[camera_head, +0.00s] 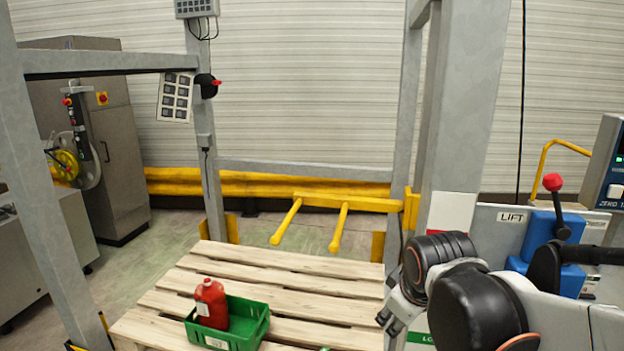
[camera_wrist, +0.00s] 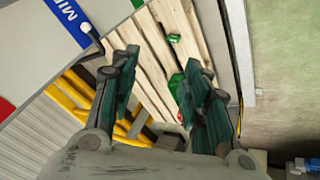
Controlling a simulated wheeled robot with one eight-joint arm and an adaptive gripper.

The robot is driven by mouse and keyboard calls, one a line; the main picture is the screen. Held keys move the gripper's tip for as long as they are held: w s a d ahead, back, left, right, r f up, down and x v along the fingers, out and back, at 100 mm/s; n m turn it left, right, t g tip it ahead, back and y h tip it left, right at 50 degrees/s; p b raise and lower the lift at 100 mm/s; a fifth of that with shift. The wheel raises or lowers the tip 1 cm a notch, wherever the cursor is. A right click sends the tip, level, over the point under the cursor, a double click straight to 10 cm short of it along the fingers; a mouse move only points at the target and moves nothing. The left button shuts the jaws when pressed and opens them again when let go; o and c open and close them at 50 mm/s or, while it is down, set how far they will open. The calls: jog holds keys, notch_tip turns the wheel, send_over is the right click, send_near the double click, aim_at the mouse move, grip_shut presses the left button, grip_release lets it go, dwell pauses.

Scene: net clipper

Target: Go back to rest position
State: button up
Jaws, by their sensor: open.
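My gripper (camera_wrist: 162,78) is open in the wrist view, its two green-padded fingers spread apart with nothing between them. In the head view my arm is folded at the right, and only part of the gripper (camera_head: 391,315) shows beside the pallet's right edge. A wooden pallet (camera_head: 300,288) lies in the middle of the head view and shows beyond the fingers in the wrist view. A green crate (camera_head: 247,335) sits on it with a red bottle (camera_head: 211,302) upright inside. A small green object (camera_wrist: 174,38) lies on the pallet in the wrist view.
Grey metal posts (camera_head: 462,110) frame the pallet. Yellow prongs (camera_head: 338,228) stick out behind it. A grey cabinet (camera_head: 110,140) is at the left.

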jog(key=s+d+m+t, duration=0.1)
jog(key=s+d+m, duration=0.2)
jog(key=s+m, duration=0.4)
jog(key=s, duration=0.6)
jog(key=shift+r+m, duration=0.3)
jog(key=shift+r, duration=0.1)
jog(key=shift+s, duration=0.1)
